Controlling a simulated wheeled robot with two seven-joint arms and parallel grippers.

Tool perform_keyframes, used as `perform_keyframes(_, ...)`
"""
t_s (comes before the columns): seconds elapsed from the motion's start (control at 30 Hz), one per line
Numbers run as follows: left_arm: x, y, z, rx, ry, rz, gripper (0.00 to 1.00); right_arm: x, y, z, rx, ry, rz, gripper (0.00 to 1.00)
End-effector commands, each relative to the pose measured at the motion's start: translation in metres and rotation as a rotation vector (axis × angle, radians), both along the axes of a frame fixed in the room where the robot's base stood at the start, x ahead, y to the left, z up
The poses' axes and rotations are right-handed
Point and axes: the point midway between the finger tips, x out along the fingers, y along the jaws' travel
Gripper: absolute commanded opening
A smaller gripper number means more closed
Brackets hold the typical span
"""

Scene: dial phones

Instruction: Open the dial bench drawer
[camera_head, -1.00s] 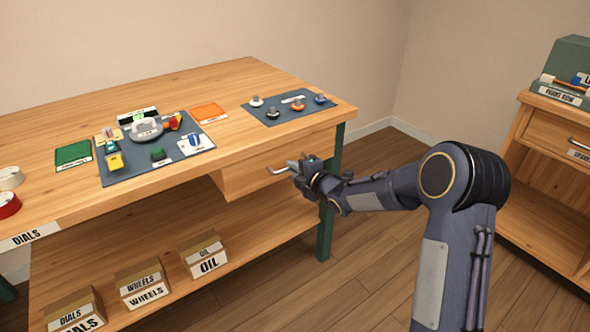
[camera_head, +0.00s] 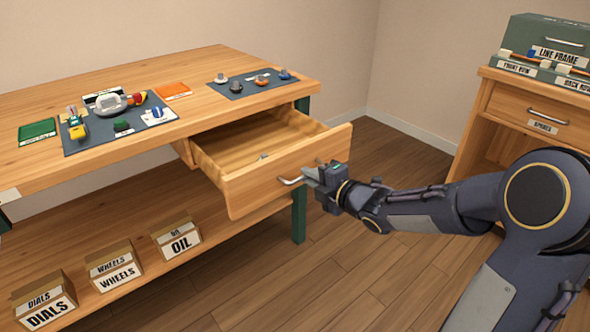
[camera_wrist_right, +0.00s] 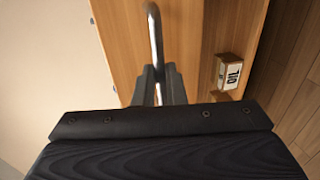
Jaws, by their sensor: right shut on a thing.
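The dial bench (camera_head: 150,65) is a wooden workbench at the left of the head view. Its drawer (camera_head: 262,187) is pulled well out from under the bench top, and its inside shows, with a small grey item (camera_head: 263,156) in it. My right gripper (camera_head: 311,175) is shut on the drawer's metal handle (camera_head: 290,181). In the right wrist view the handle (camera_wrist_right: 154,40) runs down between the two fingers (camera_wrist_right: 159,88), in front of the drawer face. My left gripper is not in view.
The bench top holds a grey mat (camera_head: 118,127) with parts and another mat (camera_head: 253,84) with several knobs. Boxes labelled DIALS (camera_head: 45,300), WHEELS (camera_head: 115,268) and OIL (camera_head: 178,240) stand on the lower shelf. A wooden cabinet (camera_head: 540,105) stands at the right. Floor between is clear.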

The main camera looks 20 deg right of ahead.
Motion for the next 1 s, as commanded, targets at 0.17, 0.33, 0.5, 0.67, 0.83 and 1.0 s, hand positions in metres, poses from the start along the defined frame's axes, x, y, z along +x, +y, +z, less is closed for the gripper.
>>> perform_keyframes(0.17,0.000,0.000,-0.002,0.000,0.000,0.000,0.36,-0.024,-0.009,-0.001,-0.001,0.002,-0.002,0.00)
perform_keyframes(0.33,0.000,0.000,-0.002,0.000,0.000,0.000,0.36,-0.034,-0.013,-0.001,0.000,0.002,-0.001,0.00)
perform_keyframes(0.5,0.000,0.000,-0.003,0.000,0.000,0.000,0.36,-0.038,-0.014,-0.001,0.000,0.003,0.000,0.00)
perform_keyframes(0.67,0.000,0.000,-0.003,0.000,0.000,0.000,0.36,-0.037,-0.014,-0.001,0.000,0.003,0.000,0.00)
perform_keyframes(0.83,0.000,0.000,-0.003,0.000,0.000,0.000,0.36,-0.037,-0.014,-0.001,0.000,0.003,0.000,0.17)
perform_keyframes(1.0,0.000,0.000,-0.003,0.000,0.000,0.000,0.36,-0.037,-0.014,-0.001,0.000,0.002,0.000,0.33)
